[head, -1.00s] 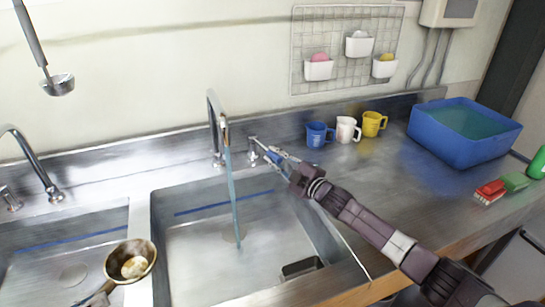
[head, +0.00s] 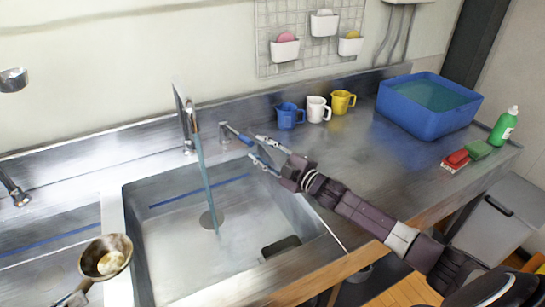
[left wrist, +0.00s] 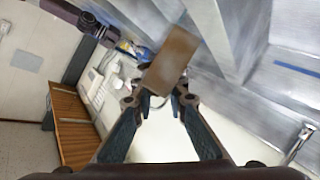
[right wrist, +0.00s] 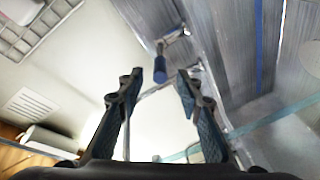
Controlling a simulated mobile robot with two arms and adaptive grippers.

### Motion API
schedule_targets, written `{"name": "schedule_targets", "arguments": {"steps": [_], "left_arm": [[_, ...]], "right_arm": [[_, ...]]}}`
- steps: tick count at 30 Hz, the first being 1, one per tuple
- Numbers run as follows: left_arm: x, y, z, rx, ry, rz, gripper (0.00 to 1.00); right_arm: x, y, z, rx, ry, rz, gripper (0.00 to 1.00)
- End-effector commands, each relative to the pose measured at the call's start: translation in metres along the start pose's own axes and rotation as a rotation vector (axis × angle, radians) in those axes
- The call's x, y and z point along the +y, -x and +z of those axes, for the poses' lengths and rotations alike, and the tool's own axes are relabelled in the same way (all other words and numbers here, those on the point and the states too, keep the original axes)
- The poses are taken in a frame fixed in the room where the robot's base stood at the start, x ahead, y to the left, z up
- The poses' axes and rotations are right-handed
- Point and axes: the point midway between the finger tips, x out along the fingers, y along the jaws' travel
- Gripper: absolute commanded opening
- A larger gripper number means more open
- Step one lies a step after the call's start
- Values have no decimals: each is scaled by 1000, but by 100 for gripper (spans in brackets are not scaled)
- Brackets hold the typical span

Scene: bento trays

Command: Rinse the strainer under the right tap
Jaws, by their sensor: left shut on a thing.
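The strainer (head: 105,257), a brown round bowl with something pale inside, is level over the divider left of the right basin, outside the water stream. My left gripper (left wrist: 156,92) is shut on its handle (left wrist: 168,62), a brown piece in the left wrist view; most of that arm is out of the head view. The right tap (head: 184,112) runs, its water stream (head: 206,180) falling into the right basin (head: 150,240). Its blue-ended lever (head: 238,134) also shows ahead in the right wrist view (right wrist: 160,66). My right gripper (head: 268,151) is open and empty, apart from the lever.
Blue (head: 290,115), white (head: 317,109) and yellow (head: 342,101) mugs stand behind my right gripper. A blue tub (head: 425,122) of water, a red brush (head: 456,159) and a green bottle (head: 504,127) are at the right. The left basin (head: 40,265) lies beside the divider.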

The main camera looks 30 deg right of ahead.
Motion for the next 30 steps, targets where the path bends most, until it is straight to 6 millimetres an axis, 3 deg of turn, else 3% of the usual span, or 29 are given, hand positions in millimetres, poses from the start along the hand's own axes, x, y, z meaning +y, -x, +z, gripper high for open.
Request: {"name": "schedule_targets", "arguments": {"steps": [6, 12, 30], "left_arm": [[0, 0, 0, 1, 0, 0, 0], [0, 0, 0, 1, 0, 0, 0], [0, 0, 0, 1, 0, 0, 0]], "right_arm": [[-2, 33, 1, -2, 0, -3, 33], [0, 48, 0, 0, 0, -1, 33], [0, 52, 0, 0, 0, -1, 33]]}}
